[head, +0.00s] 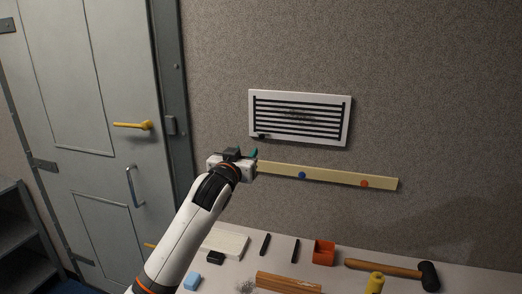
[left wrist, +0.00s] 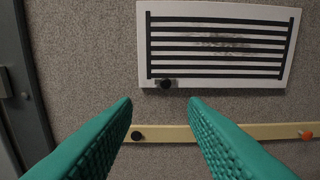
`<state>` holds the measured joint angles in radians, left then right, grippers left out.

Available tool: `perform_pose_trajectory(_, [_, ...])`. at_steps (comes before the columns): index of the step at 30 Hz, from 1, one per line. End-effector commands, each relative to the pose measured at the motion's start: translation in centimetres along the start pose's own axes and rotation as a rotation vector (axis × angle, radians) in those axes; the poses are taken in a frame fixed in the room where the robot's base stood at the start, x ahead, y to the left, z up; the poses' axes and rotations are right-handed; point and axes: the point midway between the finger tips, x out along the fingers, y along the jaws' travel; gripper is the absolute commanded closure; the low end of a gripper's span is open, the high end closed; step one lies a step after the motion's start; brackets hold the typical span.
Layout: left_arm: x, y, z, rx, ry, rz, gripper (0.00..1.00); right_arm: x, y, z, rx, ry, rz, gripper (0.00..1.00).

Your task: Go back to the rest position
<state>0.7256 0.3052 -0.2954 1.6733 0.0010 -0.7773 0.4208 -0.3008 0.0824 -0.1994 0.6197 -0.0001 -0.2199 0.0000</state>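My left gripper (head: 252,155) is raised in front of the wall, beside the left end of a pale wooden rail. In the left wrist view its two green fingers (left wrist: 161,102) stand apart with nothing between them. Beyond the fingertips are a white panel (left wrist: 218,15) with black bars and the rail (left wrist: 230,131). My right gripper is not in view.
A grey door (head: 100,110) with a yellow handle (head: 132,125) stands left. The wall area right of the rail is free.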

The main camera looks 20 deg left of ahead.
Motion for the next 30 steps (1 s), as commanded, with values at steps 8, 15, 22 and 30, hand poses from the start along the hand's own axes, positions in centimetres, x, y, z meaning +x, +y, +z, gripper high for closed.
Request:
perform_pose_trajectory(8, [-2.6, -0.9, -6.7, 0.010, 0.130, -0.003, 0.61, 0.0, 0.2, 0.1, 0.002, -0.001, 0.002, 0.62])
perform_pose_trajectory(15, [-13.0, -2.5, -21.1, 0.045, 0.477, -0.016, 0.61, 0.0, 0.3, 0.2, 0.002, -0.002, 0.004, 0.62])
perform_pose_trajectory(22, [-26.5, -3.1, -30.5, 0.079, 0.819, -0.040, 0.61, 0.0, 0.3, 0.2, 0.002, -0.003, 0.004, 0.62])
perform_pose_trajectory(30, [-36.9, -3.1, -34.0, 0.100, 1.060, -0.067, 0.61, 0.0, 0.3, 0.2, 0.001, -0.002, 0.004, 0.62])
